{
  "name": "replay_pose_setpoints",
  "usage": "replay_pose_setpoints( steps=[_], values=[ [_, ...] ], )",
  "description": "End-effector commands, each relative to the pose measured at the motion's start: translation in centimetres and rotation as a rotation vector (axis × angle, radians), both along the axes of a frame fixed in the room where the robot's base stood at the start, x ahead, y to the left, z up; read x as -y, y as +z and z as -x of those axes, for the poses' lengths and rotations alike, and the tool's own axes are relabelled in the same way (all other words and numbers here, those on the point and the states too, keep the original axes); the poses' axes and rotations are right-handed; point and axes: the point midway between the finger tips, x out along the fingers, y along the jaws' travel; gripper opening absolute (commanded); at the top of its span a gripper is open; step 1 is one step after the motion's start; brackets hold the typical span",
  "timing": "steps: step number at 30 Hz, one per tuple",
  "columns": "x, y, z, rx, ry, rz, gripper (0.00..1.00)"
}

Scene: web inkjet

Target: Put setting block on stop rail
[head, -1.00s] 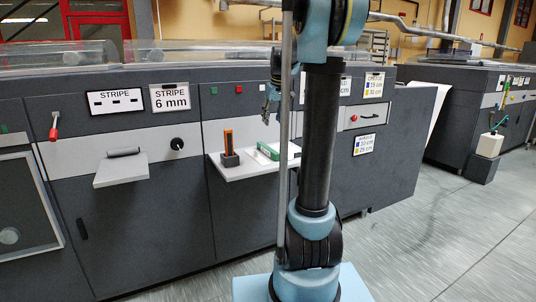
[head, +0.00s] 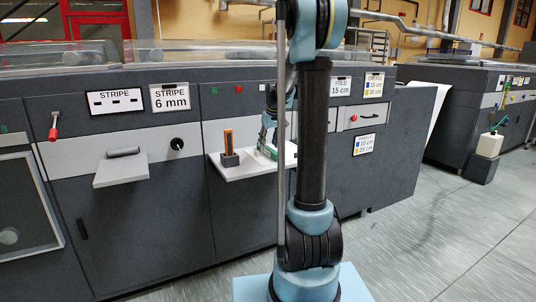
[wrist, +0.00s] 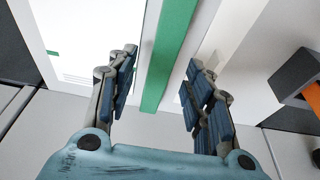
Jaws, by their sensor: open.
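On the small white shelf (head: 235,172) of the grey machine lies a long green bar (head: 262,153). Beside it, to the left, a dark block (head: 229,160) holds an upright orange piece (head: 228,139). No label shows which of these is the setting block or the stop rail. My gripper (head: 267,142) is low over the green bar. In the wrist view my gripper (wrist: 162,75) is open, and the green bar (wrist: 172,50) runs between its spread fingers, apart from both. The orange piece (wrist: 312,96) and dark block (wrist: 298,74) show at right.
Another shelf (head: 121,171) with a grey roller-like bar (head: 123,152) juts out to the left. Signs reading STRIPE (head: 115,101) and STRIPE 6 mm (head: 170,97) hang above. A red lever (head: 54,127) sticks out at far left. The floor (head: 420,240) at right is clear.

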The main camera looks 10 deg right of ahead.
Motion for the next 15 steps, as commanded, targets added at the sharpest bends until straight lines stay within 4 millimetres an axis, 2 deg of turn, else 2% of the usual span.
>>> replay_pose_setpoints(
  steps=[6, 13, 14, 15],
  values=[
    [-0.2, -1.9, -0.4, 0.000, 0.001, 0.000, 0.47],
    [-0.2, -2.0, -0.5, 0.000, 0.000, 0.000, 0.47],
    [-0.2, -2.0, -0.5, 0.000, 0.000, 0.000, 0.42],
    [-0.2, -2.0, -0.5, 0.000, 0.000, 0.000, 0.33]
  ],
)
